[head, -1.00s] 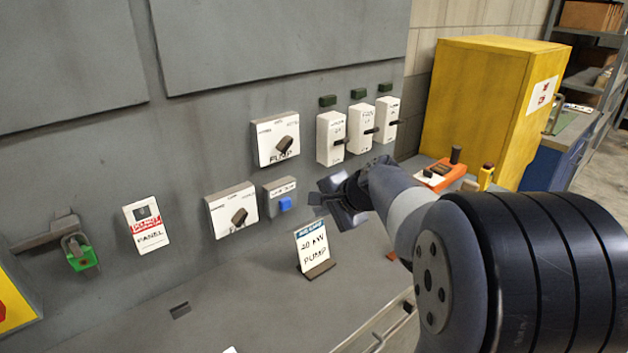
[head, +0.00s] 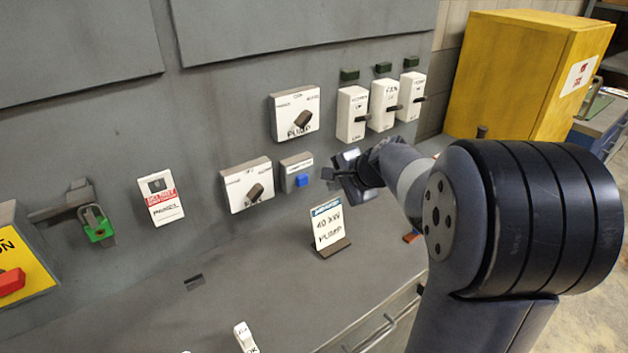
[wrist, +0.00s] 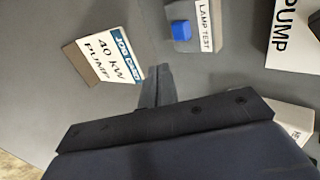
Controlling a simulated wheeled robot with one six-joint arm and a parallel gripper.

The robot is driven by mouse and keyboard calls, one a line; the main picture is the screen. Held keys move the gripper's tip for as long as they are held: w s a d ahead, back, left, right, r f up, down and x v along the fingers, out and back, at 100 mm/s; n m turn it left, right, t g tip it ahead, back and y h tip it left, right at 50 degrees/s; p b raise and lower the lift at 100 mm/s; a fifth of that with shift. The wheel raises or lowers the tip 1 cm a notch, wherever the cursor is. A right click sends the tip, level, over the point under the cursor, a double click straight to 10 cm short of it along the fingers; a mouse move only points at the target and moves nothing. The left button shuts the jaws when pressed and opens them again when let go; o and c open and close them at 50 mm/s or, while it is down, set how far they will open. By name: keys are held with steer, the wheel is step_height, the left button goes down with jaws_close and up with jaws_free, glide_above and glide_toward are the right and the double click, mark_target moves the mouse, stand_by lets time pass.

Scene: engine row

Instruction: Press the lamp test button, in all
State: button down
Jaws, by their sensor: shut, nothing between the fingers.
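In the wrist view the blue button (wrist: 181,31) shows at the top, beside a label reading LAMP TEST (wrist: 206,26). My gripper (head: 329,177) is just right of the box in the head view, apart from the button. In the wrist view my gripper's shut fingers (wrist: 155,72) point up toward the button, with a visible gap. Nothing is held.
A job card reading 40 KW PUMP (head: 327,226) stands on the ledge below my gripper. A rotary switch (head: 247,185) is left of the button, and a pump switch (head: 295,113) is above. Breaker switches (head: 382,105) sit at upper right. A green padlock (head: 97,226) hangs at left.

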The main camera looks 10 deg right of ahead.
mark_target(307, 178)
steer(key=shift+w+a+f+p, duration=0.4)
steer(key=shift+w+a+f, duration=0.25)
steer(key=shift+w, duration=0.65)
steer(key=shift+w+a+f+p, duration=0.4)
steer(key=shift+w+f, duration=0.35)
steer(key=shift+w, duration=0.6)
steer(key=shift+w+a+f+p, duration=0.35)
steer(key=shift+w+a+f, duration=0.3)
steer(key=shift+w, duration=0.65)
steer(key=shift+w, duration=0.1)
steer(key=shift+w+a, duration=0.25)
steer(key=shift+w, duration=0.4)
steer(key=shift+r, duration=0.2)
steer(key=shift+w, duration=0.1)
